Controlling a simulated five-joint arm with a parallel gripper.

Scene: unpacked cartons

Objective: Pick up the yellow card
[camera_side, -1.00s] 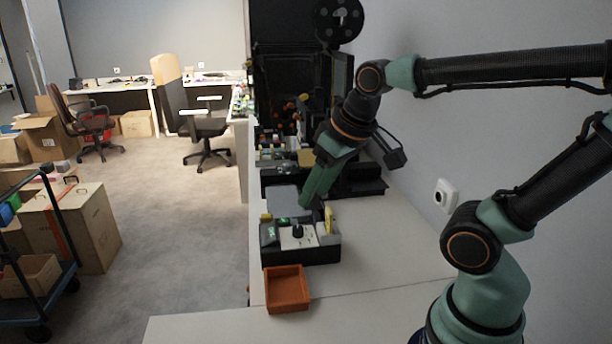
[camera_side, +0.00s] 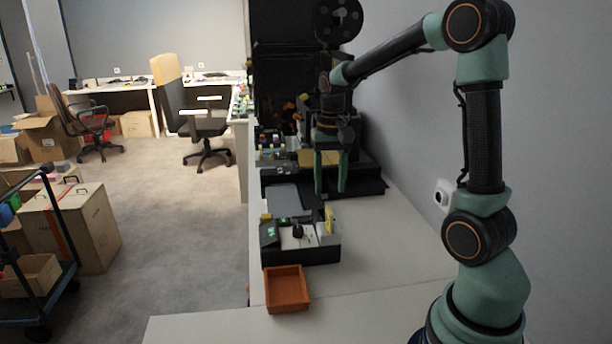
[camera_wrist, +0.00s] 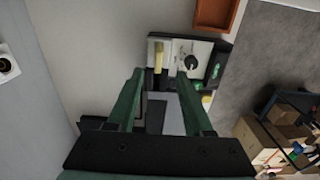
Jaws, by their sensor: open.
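A yellow card (camera_side: 329,220) stands upright at the right side of a black device with a light panel and a dark knob (camera_side: 298,231). In the wrist view the card (camera_wrist: 158,57) shows as a thin yellow strip on the device, just beyond the fingertips. My gripper (camera_side: 330,187) points down, open and empty, behind the card as the side view sees it. In the wrist view the gripper's fingertips (camera_wrist: 160,73) are spread to either side of the card's line. They look apart from the card; the exact height gap is unclear.
An orange tray (camera_side: 287,304) sits in front of the device. A smaller yellow piece (camera_side: 266,217) is at the device's left. Dark shelving with clutter (camera_side: 285,100) stands behind. The white table (camera_side: 385,245) is clear on the right, up to the wall with a socket (camera_side: 445,196).

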